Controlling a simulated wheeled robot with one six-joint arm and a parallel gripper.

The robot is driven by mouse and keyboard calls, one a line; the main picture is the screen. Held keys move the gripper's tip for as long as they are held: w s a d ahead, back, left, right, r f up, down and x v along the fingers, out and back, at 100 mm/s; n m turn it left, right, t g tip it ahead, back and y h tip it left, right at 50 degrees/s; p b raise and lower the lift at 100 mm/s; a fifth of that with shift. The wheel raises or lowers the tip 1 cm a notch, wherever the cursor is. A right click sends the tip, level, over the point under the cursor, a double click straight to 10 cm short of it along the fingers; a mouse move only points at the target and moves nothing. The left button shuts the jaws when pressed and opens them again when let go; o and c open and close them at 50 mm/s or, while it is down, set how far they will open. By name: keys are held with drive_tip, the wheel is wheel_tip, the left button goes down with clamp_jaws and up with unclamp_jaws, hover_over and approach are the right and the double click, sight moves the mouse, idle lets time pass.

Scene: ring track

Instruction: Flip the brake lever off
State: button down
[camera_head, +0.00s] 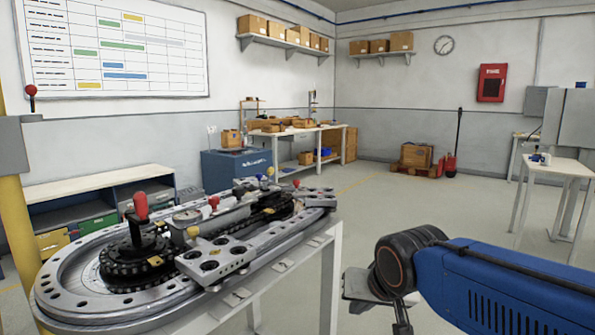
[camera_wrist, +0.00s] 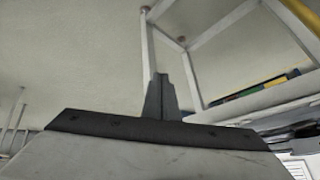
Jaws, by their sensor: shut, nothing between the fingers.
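The ring track (camera_head: 70,260) is a grey metal oval on a white-legged table at the left of the head view. A lever with a thick red handle (camera_head: 140,207) stands upright on a black base on its near part. Smaller knobs, red (camera_head: 214,203), white and yellow, sit farther along. Another lever with a red ball (camera_head: 31,91) rises from a grey box at the left edge. I cannot tell which one is the brake lever. My gripper (camera_wrist: 160,90) is shut and empty in the wrist view, away from the levers, pointing over floor beside a white table frame.
My blue arm is at the lower right of the head view, right of the track table. A low shelf unit (camera_head: 100,187) and a blue box (camera_head: 236,170) stand behind the track. A white table (camera_head: 560,167) stands at the right. Open floor (camera_head: 400,210) lies between.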

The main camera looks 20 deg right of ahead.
drive_tip(key=w+a+r+m+t, duration=0.1)
drive_tip(key=w+r+m+t, duration=0.2)
drive_tip(key=w, duration=0.8)
drive_tip(key=w+a+r+m+t+y, duration=0.1)
drive_tip(key=w+a+r+m+t, duration=0.1)
drive_tip(key=w+r+m, duration=0.5)
drive_tip(key=w+a+r+m+t+y, duration=0.1)
drive_tip(key=w+r+m+t, duration=0.3)
drive_tip(key=w+r, duration=0.6)
drive_tip(key=shift+w+a+r+m, duration=0.25)
drive_tip(key=shift+w+a+m, duration=0.3)
drive_tip(key=shift+w, duration=2.55)
drive_tip(key=shift+d, duration=0.1)
drive_tip(key=shift+w+a+f, duration=0.15)
drive_tip(key=shift+w+f, duration=0.1)
drive_tip(key=shift+w, duration=1.4)
drive_tip(key=shift+w+a+f, duration=0.2)
drive_tip(key=shift+w+f, duration=0.05)
drive_tip(key=shift+w, duration=1.35)
drive_tip(key=shift+w+a+f, duration=0.15)
drive_tip(key=shift+w+f, duration=0.1)
drive_tip(key=shift+w, duration=1.4)
